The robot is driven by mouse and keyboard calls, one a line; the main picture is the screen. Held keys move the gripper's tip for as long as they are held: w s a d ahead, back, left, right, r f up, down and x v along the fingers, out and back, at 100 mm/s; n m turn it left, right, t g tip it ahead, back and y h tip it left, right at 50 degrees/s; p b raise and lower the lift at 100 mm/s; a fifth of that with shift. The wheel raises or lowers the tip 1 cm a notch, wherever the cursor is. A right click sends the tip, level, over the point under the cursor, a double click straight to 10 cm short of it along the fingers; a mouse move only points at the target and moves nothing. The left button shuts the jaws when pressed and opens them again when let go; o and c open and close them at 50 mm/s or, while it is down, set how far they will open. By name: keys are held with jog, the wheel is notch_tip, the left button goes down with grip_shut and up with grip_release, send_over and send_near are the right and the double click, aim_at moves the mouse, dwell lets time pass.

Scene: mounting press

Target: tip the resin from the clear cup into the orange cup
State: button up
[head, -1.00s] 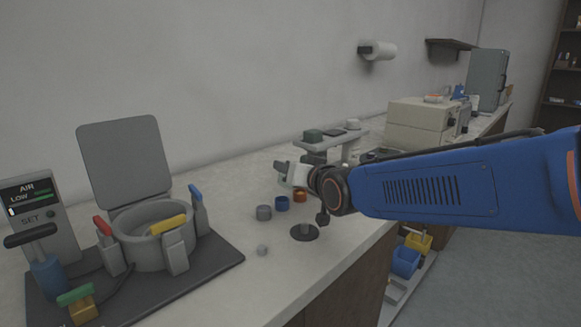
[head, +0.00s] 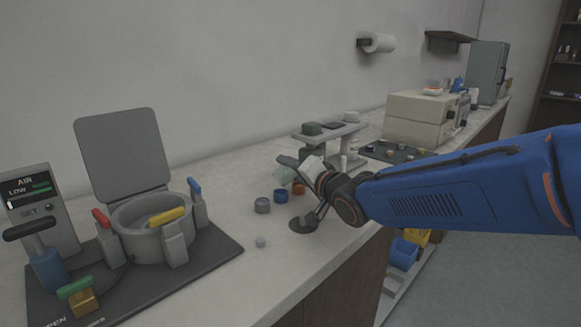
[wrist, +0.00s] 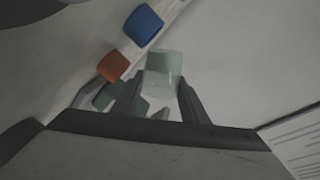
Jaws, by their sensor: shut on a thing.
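My gripper (head: 298,172) is shut on the clear cup (head: 284,176), a pale greenish see-through cup held above the counter. It also shows between the fingers in the wrist view (wrist: 162,72), where it looks tilted. Whether resin is in it or flowing out cannot be told. The orange cup (head: 299,188) stands on the counter just below and right of the clear cup, partly beside my gripper. In the wrist view the orange cup (wrist: 113,66) lies to the left of the clear cup, apart from it in the picture. Its inside is not visible.
A blue cup (head: 280,196) and a grey cup (head: 262,206) stand left of the orange cup. A dark round disc (head: 303,225) lies in front. A grey stand (head: 350,130) rises behind my gripper. The press (head: 150,235) stands at left; the counter between is mostly clear.

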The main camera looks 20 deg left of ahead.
jog(key=m, duration=0.2)
jog(key=m+y, duration=0.1)
jog(key=m, duration=0.1)
jog(key=shift+w+d+f, duration=0.2)
jog(key=shift+w+d, duration=0.15)
jog(key=m, duration=0.4)
jog(key=shift+w+d+r+y, duration=0.1)
jog(key=shift+w+d+y, duration=0.25)
jog(key=shift+y, duration=0.05)
jog(key=shift+w+d, duration=0.1)
dwell(2.1)
